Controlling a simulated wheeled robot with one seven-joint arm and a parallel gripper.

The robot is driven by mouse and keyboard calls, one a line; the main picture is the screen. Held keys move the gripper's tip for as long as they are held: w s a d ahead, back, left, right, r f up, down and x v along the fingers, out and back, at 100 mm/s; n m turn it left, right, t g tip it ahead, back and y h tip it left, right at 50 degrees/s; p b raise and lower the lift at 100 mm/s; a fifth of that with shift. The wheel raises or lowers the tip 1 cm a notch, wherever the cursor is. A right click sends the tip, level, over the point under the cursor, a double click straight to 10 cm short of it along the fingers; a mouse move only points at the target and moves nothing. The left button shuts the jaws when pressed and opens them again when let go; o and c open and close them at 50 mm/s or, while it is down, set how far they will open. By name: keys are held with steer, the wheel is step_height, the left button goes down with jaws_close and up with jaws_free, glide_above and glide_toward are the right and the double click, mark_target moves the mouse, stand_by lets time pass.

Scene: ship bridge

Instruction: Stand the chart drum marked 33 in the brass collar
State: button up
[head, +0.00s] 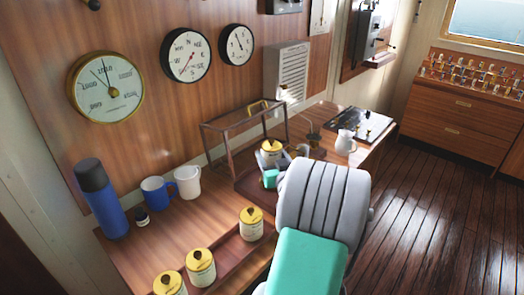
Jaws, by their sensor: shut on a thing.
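A chart drum with a yellow top and a dark knob (271,147) is held in my gripper (272,158), which is shut on it. The drum is at the right end of the dark-framed case (203,146), above or near its base; whether it touches anything below is hidden by my gripper and arm. Three similar white drums with yellow tops stand in a row in the reddish-brown tray: front (170,286), middle (201,268) and far (251,225). The number 33 cannot be read on any drum. I cannot make out the brass collar for certain.
A blue flask (101,200), a blue mug (157,191), a white mug (188,182) and a small dark jar (142,217) stand at the desk's left. A white jug (345,142) and a clipboard-like board (359,124) lie beyond my arm.

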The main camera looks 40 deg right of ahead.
steer(key=shift+s+f+b, duration=0.2)
steer(key=shift+f+b, duration=0.25)
steer(key=shift+f, duration=0.25)
steer(key=shift+f+b, duration=1.2)
steer(key=shift+f, duration=0.9)
steer(key=shift+s+b, duration=0.1)
steer(key=shift+b, duration=0.7)
steer(key=shift+f+b, duration=0.35)
steer(key=shift+b, duration=0.05)
steer(key=shift+r, duration=0.15)
steer(key=shift+r+p, duration=0.35)
steer(key=shift+r, duration=0.35)
steer(key=shift+b, duration=0.45)
